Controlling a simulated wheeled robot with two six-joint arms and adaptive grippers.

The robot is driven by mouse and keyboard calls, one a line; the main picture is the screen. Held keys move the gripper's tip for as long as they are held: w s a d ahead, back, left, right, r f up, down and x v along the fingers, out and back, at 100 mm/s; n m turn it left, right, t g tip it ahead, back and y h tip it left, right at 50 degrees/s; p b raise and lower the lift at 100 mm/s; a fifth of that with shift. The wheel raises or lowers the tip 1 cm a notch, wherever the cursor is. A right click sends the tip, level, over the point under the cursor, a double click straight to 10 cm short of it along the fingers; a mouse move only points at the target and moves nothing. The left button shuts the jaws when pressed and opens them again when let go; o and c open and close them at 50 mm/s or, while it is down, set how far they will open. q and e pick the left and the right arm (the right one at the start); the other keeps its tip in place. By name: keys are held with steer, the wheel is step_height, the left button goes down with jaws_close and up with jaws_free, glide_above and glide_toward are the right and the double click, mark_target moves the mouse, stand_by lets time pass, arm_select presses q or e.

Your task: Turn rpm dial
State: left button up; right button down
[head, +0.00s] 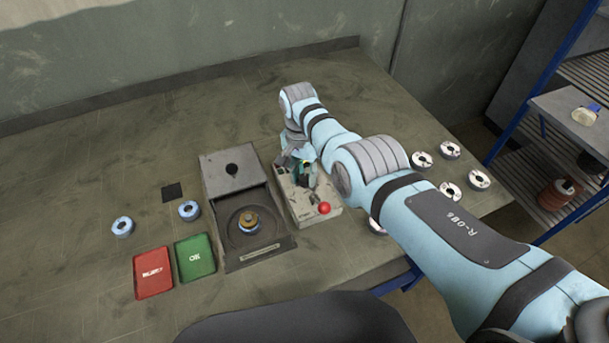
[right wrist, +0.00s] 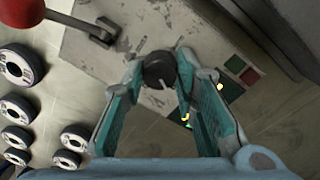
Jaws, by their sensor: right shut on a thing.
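The rpm dial (right wrist: 160,68) is a round black knob with a pale pointer line, on top of a worn grey control box (head: 325,218). In the right wrist view its pointer line points toward the gripper, slightly right. My right gripper (right wrist: 161,72) has teal fingers and is shut on the dial, one fingertip on each side. In the head view my right gripper (head: 304,172) stands over the box and hides the dial. My left gripper is not in view.
A red ball-ended lever (head: 324,207) stands on the box's near side. To its left are a lidded dark case (head: 270,250) with a disc, a green OK tray (head: 195,257) and a red tray (head: 153,272). Several flap discs (head: 450,150) lie at the right.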

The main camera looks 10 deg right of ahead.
steer(key=m, duration=0.5)
steer(key=shift+f+m, duration=0.1)
steer(key=shift+m, duration=0.2)
steer(key=m, duration=0.3)
steer(key=shift+d+y, duration=0.1)
steer(key=shift+y, duration=0.2)
steer(key=shift+s+m, duration=0.1)
steer(key=shift+m, duration=1.7)
steer(key=c, duration=1.3)
jaws_free()
